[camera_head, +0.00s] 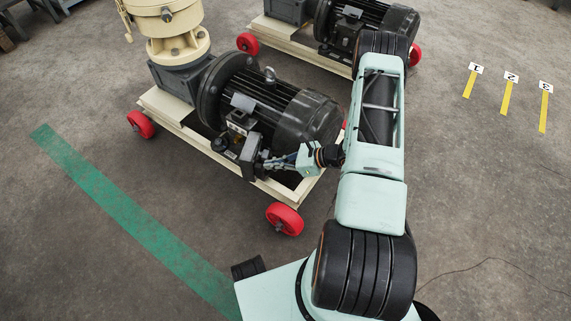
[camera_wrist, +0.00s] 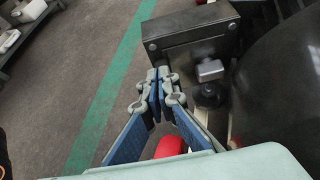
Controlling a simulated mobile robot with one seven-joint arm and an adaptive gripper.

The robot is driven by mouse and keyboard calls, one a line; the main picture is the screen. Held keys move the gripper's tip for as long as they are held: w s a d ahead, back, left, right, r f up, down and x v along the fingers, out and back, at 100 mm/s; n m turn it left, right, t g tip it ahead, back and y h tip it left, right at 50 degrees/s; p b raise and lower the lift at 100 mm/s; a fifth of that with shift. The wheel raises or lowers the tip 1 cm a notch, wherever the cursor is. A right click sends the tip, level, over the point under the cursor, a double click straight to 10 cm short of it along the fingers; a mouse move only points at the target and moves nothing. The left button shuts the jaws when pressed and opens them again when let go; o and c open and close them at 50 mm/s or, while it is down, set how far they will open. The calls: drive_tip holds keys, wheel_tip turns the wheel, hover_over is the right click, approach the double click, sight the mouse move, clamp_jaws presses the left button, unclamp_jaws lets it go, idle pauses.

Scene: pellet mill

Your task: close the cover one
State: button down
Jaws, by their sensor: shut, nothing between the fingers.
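The near pellet mill has a black motor (camera_head: 270,105) with a small switch box (camera_head: 238,122) on its side. A dark grey upright box or plate (camera_head: 250,153) sits beside the switch box; in the wrist view it is a dark grey block (camera_wrist: 195,48) with bolts on its face. No label marks cover one, and I cannot tell for certain which part it is. My gripper (camera_head: 266,164) is beside the grey block. In the wrist view my gripper (camera_wrist: 158,84) is shut and empty, its fingertips just below the block's near face; contact cannot be told.
The mill stands on a cream frame (camera_head: 185,128) with red wheels (camera_head: 284,219). A second motor (camera_head: 365,25) stands behind. A green floor stripe (camera_head: 125,210) runs at left. Yellow strips numbered 1 to 3 (camera_head: 507,95) lie at right.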

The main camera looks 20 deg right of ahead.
sight(254, 163)
drive_tip(key=shift+w+a+r, duration=0.1)
drive_tip(key=shift+w+a, duration=0.4)
drive_tip(key=shift+a, duration=0.25)
drive_tip(key=shift+w+a, duration=0.45)
drive_tip(key=shift+a, duration=0.25)
drive_tip(key=shift+b, duration=0.3)
